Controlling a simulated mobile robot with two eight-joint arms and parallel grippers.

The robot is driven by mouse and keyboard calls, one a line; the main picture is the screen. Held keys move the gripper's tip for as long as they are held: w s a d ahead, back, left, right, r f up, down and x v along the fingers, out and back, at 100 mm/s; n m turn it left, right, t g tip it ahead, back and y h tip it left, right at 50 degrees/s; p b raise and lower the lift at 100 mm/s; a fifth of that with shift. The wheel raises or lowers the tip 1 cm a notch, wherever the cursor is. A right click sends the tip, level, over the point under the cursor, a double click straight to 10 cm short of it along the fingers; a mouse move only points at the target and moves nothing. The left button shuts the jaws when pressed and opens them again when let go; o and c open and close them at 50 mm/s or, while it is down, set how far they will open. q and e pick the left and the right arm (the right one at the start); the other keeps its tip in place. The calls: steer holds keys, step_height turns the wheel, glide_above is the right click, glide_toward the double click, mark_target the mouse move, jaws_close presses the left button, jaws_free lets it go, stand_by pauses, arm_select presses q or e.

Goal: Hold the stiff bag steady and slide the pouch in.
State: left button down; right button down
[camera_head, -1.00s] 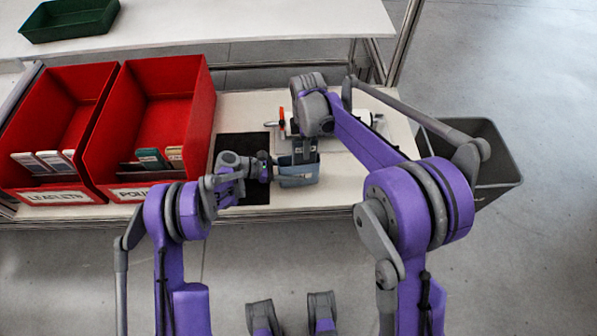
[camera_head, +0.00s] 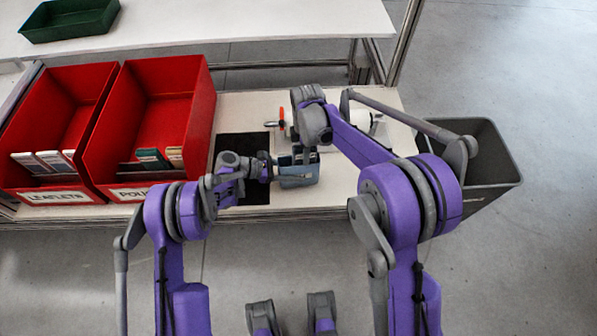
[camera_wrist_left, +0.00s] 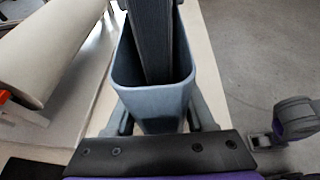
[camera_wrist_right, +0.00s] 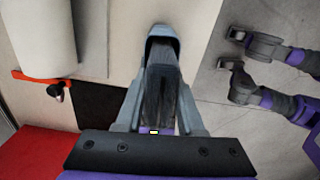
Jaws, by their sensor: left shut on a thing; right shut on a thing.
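The stiff bag (camera_head: 298,180) is blue-grey and upright with its mouth open at the top, at the right edge of a black mat. My left gripper (camera_head: 276,170) is shut on the bag from the left; its fingers flank the bag in the left wrist view (camera_wrist_left: 165,108). The dark grey pouch (camera_wrist_left: 152,40) stands upright with its lower end inside the bag's mouth. My right gripper (camera_wrist_right: 160,108) is above the bag, shut on the pouch (camera_wrist_right: 160,85). The bag's rim (camera_wrist_right: 163,30) shows beyond it. The pouch's lower end is hidden inside the bag.
Red bins for leaflets (camera_head: 62,195) and pouches (camera_head: 148,190) stand to the left. The black mat (camera_head: 228,145) lies between them and the bag. A white roll (camera_wrist_right: 40,35) with a red handle (camera_wrist_right: 32,76) lies behind. A grey bin (camera_head: 500,170) stands off the table's right end.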

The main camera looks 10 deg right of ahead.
steer(key=shift+c, duration=2.2)
jaws_free()
steer(key=shift+r, duration=0.1)
step_height(320, 180, up, 12)
steer(key=shift+f, duration=0.1)
arm_select(q)
steer(key=shift+c, duration=0.9)
jaws_free()
